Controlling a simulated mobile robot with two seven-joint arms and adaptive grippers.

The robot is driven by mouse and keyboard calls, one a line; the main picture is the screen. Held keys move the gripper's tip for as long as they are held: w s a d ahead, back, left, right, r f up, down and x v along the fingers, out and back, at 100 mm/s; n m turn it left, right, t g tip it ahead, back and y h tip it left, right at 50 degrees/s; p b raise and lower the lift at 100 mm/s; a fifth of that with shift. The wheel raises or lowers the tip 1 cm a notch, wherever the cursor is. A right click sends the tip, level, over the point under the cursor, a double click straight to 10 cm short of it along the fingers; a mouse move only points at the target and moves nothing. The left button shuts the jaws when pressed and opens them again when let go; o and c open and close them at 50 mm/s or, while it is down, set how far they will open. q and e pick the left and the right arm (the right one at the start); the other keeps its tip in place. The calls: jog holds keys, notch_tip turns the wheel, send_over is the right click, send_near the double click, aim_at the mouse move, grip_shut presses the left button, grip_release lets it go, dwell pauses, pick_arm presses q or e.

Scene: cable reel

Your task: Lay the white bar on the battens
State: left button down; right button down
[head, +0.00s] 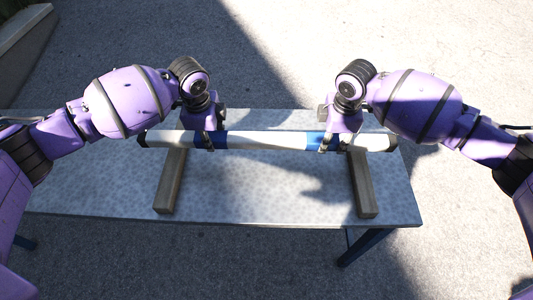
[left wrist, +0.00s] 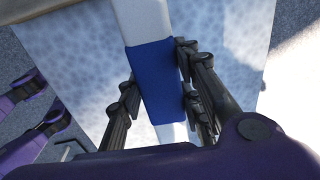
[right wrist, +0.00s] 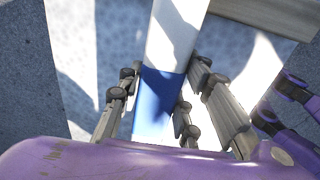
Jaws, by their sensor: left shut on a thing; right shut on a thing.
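The white bar (head: 268,141) has blue bands and dark end caps and lies level from left to right. My left gripper (head: 210,141) is shut on it at the left blue band, with fingers on both sides of the band in the left wrist view (left wrist: 158,90). My right gripper (head: 334,143) is shut on it by the right blue band, also seen in the right wrist view (right wrist: 155,100). The left batten (head: 168,185) and right batten (head: 363,188) run front to back. The bar crosses over their far parts. Whether it touches them I cannot tell.
The battens lie on a speckled grey table (head: 265,190), partly in shadow. The table between and in front of the battens is clear. Paved ground surrounds it, with a low wall (head: 25,25) at the far left.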

aim_at(329, 149)
pick_arm(q)
jog(key=shift+s+d+r, duration=0.1)
jog(key=shift+s+r, duration=0.1)
pick_arm(e)
jog(key=shift+s+r, duration=0.2)
pick_arm(q)
jog(key=shift+f, duration=0.15)
pick_arm(e)
jog(key=shift+a+f, duration=0.1)
jog(key=shift+f, duration=0.05)
